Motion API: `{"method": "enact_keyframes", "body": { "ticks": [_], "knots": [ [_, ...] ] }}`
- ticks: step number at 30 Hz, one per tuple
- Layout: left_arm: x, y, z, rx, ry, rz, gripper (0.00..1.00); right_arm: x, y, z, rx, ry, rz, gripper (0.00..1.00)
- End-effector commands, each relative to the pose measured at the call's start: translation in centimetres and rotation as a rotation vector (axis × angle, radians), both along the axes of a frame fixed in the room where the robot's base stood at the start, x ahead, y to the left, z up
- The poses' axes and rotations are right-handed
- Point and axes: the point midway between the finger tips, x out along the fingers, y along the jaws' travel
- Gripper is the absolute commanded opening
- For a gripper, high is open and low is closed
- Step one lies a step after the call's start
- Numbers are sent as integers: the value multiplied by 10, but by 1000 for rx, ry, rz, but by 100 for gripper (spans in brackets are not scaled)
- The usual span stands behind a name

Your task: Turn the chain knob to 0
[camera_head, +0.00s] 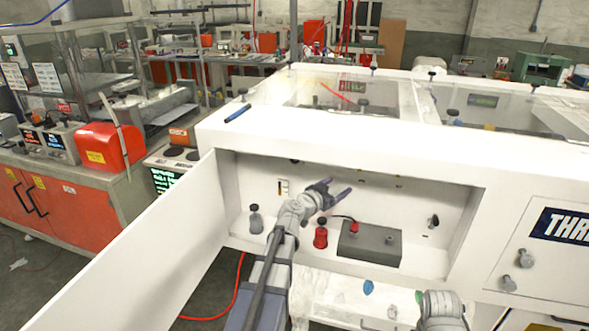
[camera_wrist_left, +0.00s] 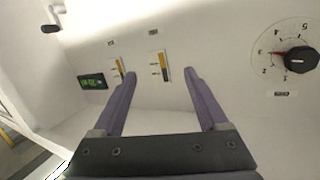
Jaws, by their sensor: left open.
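A black round knob (camera_wrist_left: 301,59) sits on a white dial with printed numbers at the right of the left wrist view. Its red mark points left, near the 3. A small dark label (camera_wrist_left: 281,94) below it is too small to read, so I cannot tell for sure that this is the chain knob. My left gripper (camera_head: 336,188) is open and empty inside the white machine's open compartment. In the left wrist view its fingers (camera_wrist_left: 160,76) point at the back panel, left of the knob and apart from it.
Two switches with yellow and black plates (camera_wrist_left: 160,66) and a green display (camera_wrist_left: 92,81) are on the panel. A grey box (camera_head: 369,245) and a red knob-topped part (camera_head: 320,236) stand in the compartment. The white door (camera_head: 150,245) hangs open at left.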

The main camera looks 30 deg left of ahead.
Motion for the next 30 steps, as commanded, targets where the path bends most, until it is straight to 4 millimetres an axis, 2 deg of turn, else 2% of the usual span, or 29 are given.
{"method": "enact_keyframes", "body": {
  "ticks": [1,3,6,9,12,20,30],
  "knots": [
    [4,44,2,11,-49,90,76,0,0,-9,0,0,0,0],
    [1,90,8,29,-100,195,76,0,0,-13,0,0,0,0],
    [-5,136,14,48,-136,304,76,0,0,-16,0,0,0,0],
    [-11,161,16,59,-152,365,76,0,0,-18,0,0,0,0],
    [-13,170,17,64,-156,390,76,0,0,-18,0,0,0,0],
    [-6,172,17,65,-156,389,76,0,0,-17,0,0,0,0],
    [40,183,17,65,-156,388,76,0,0,-17,0,0,0,0]
  ]
}}
